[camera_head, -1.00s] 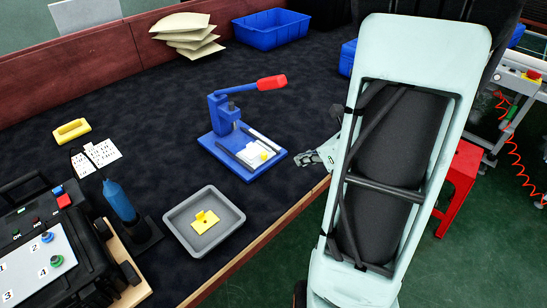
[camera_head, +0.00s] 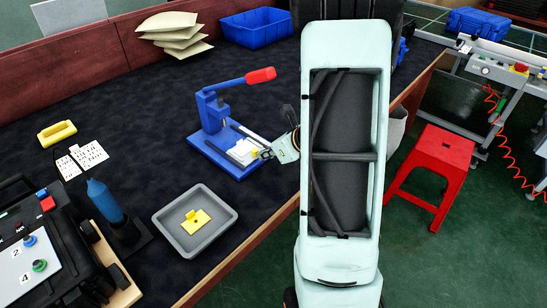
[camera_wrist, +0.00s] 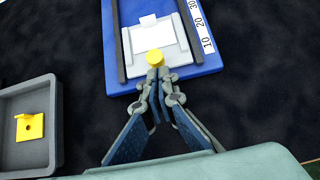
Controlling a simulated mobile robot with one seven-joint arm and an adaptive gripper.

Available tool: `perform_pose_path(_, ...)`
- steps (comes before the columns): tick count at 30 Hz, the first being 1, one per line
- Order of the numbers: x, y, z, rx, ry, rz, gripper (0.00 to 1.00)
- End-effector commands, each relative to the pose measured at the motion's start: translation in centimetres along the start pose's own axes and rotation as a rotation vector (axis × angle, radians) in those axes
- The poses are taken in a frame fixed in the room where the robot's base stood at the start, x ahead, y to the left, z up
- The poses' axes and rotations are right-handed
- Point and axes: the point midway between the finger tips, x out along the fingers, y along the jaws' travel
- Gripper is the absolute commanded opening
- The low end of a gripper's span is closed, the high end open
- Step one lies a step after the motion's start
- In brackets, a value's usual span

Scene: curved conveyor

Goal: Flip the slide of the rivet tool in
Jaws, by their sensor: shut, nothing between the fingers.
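The rivet tool (camera_head: 213,115) is a blue press with a red-tipped lever, standing on a blue base on the dark table. Its slide (camera_wrist: 158,40) is a light grey plate between two dark rails, with a white piece on it and a round yellow knob (camera_wrist: 155,57) at its near end. My gripper (camera_wrist: 158,72) is shut and empty. Its fingertips are right at the near side of the yellow knob; I cannot tell whether they touch it. In the head view my gripper (camera_head: 265,154) is at the right front of the base, partly hiding the slide.
A grey tray (camera_head: 228,221) with a yellow part (camera_head: 196,221) stands left of my gripper. A blue screwdriver (camera_head: 103,198) stands beside a black case. A blue bin (camera_head: 257,27) and beige bags (camera_head: 172,22) are at the back. A red stool (camera_head: 440,152) stands right of the table.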

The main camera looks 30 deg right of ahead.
Motion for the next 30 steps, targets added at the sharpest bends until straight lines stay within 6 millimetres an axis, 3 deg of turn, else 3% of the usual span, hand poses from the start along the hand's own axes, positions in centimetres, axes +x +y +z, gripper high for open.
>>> perform_pose_path(13, 0.5, 0.0, 0.5, -0.001, 0.0, 0.001, 0.0)
perform_pose_path(24, 6.1, 0.0, 6.2, -0.003, -0.001, 0.002, 0.0)
perform_pose_path(30, 7.2, 0.0, 7.2, 0.001, -0.001, 0.0, 0.0)
